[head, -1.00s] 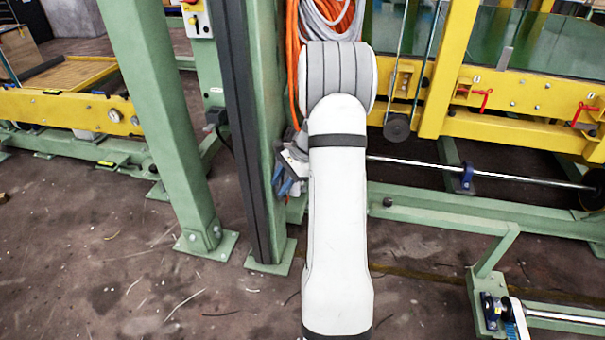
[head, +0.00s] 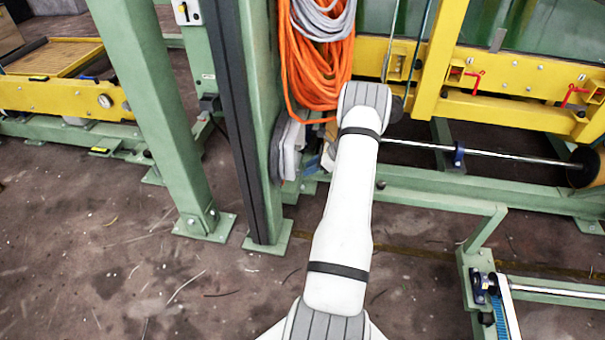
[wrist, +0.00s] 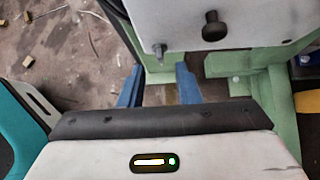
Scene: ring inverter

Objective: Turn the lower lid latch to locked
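In the wrist view, a pale panel (wrist: 265,22) fills the top right, with a round black knob (wrist: 213,27) on its face. A small grey stud-like part (wrist: 160,49) sits at its lower left edge. I cannot tell for sure which of these is the lower lid latch. My gripper (wrist: 159,87) shows two blue fingers spread apart with nothing between them. The fingers are just below the panel's lower edge in the picture, apart from the knob.
A green post (head: 262,110) stands left of my arm, with orange hose coils (head: 312,65) hanging beside it. A yellow frame (head: 510,115) and a steel shaft (head: 430,148) lie to the right. The floor (head: 120,275) at front left is mostly clear.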

